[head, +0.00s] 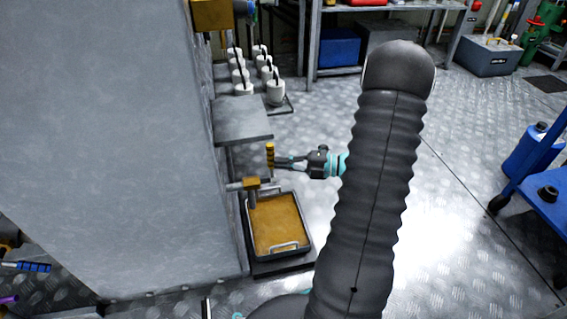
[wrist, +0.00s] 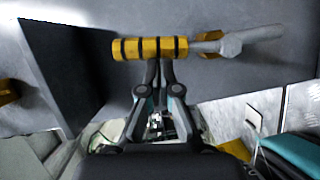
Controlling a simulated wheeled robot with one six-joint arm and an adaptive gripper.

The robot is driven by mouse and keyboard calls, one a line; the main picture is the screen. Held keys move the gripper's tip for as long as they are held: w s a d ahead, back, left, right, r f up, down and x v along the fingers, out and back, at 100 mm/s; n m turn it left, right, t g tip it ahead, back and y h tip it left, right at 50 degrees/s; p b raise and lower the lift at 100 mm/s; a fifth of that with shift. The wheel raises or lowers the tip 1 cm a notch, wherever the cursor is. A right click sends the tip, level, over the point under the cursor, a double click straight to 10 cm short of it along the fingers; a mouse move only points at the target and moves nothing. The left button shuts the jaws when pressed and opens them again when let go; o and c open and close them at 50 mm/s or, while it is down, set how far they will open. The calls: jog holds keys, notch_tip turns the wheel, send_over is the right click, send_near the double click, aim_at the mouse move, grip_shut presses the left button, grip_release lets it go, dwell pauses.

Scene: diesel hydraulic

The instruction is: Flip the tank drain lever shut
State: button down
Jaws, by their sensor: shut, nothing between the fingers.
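The drain lever's yellow handle with black bands (head: 270,158) stands roughly upright above the brass drain valve (head: 243,185), beside the big grey tank (head: 150,150). In the wrist view the handle (wrist: 150,48) lies across the picture, with its bare grey metal end (wrist: 238,42) to the right. My gripper (head: 278,161) is just right of the handle in the head view. In the wrist view my gripper (wrist: 160,66) is shut and empty, its fingertips right at the handle's near side. I cannot tell whether they touch it.
A black tray of brown liquid (head: 250,236) sits below the valve. A grey plate (head: 240,136) juts out above the lever. Several white cups (head: 275,92) stand behind. Open floor lies to the right, with a blue cart (head: 545,195) at the edge.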

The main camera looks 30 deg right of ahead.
jog(key=shift+r, duration=0.15)
jog(key=shift+w+p, duration=0.2)
jog(key=shift+p, duration=0.7)
jog(key=shift+d+m, duration=0.1)
jog(key=shift+m, duration=0.2)
